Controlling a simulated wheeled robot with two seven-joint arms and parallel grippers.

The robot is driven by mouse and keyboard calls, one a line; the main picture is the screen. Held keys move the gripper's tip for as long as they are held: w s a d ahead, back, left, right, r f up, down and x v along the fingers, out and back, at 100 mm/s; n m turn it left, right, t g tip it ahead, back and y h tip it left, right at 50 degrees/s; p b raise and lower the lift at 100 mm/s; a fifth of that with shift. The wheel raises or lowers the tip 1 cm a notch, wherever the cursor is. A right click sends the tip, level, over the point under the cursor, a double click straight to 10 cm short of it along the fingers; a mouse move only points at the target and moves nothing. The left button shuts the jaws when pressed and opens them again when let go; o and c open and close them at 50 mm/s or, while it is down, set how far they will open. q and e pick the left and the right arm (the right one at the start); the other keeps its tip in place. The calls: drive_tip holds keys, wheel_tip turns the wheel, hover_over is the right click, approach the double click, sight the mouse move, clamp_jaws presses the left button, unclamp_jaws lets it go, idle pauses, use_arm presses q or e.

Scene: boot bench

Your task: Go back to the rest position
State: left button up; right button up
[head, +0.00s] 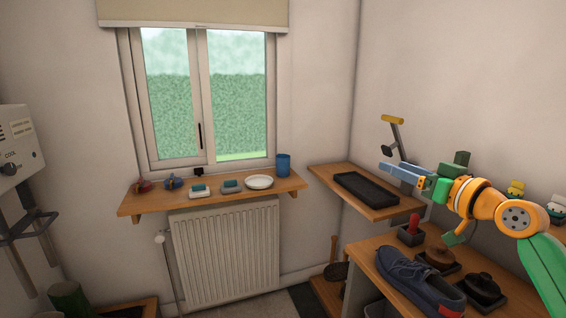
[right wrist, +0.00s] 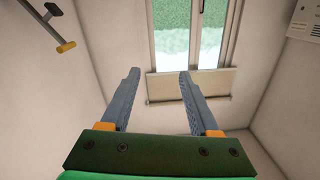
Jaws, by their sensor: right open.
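My right gripper (head: 400,171) is raised above the boot bench at the right of the head view, over the right end of the small wall shelf with the black tray. Its two grey fingers are apart with nothing between them, as the right wrist view (right wrist: 158,100) also shows. Behind the fingers in the wrist view are the wall and the window, which appears upside down with its blind. My left gripper is not in view.
The bench (head: 392,277) holds a blue shoe (head: 415,277), dark brushes and a red-handled item (head: 413,228). A black tray (head: 366,190) lies on the wall shelf (head: 322,176). The window shelf (head: 230,195) holds a blue cup (head: 283,165) and a white dish (head: 259,182). A bracket (head: 395,130) sticks out nearby.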

drive_tip(key=a+f+m+g+y, duration=0.15)
drive_tip(key=a+f, duration=0.35)
drive_tip(key=f, duration=0.5)
drive_tip(key=a+f+m+g+y, duration=0.1)
drive_tip(key=a+f+m, duration=0.3)
drive_tip(key=f, duration=0.6)
drive_tip(key=w+d+f+n+t+h, duration=0.1)
drive_tip(key=w+d+f+t+h, duration=0.15)
drive_tip(key=d+h, duration=0.45)
drive_tip(key=w+d+r+n+t+h, duration=0.1)
drive_tip(key=d+r+n+t+h, duration=0.25)
drive_tip(key=d+r+n, duration=0.2)
drive_tip(key=s+a+f+m+g, duration=0.1)
drive_tip(key=s+f+g, duration=0.35)
drive_tip(key=f, duration=1.05)
drive_tip(key=s+a+f+g, duration=0.1)
drive_tip(key=s+f+g, duration=0.35)
drive_tip(key=f, duration=1.05)
drive_tip(key=s+a+f+g, duration=0.3)
drive_tip(key=s+f+g, duration=0.1)
drive_tip(key=s+f, duration=1.25)
drive_tip(key=s+a+f+g, duration=0.1)
drive_tip(key=s+f+g, duration=0.1)
drive_tip(key=s, duration=1.1)
drive_tip(key=s+a+f+g, duration=0.2)
drive_tip(key=s+f+g, duration=0.1)
drive_tip(key=s, duration=1)
drive_tip(key=shift+s+f+m+g+y, duration=0.2)
drive_tip(key=shift+f+m+g+y, duration=0.15)
drive_tip(key=shift+f, duration=0.45)
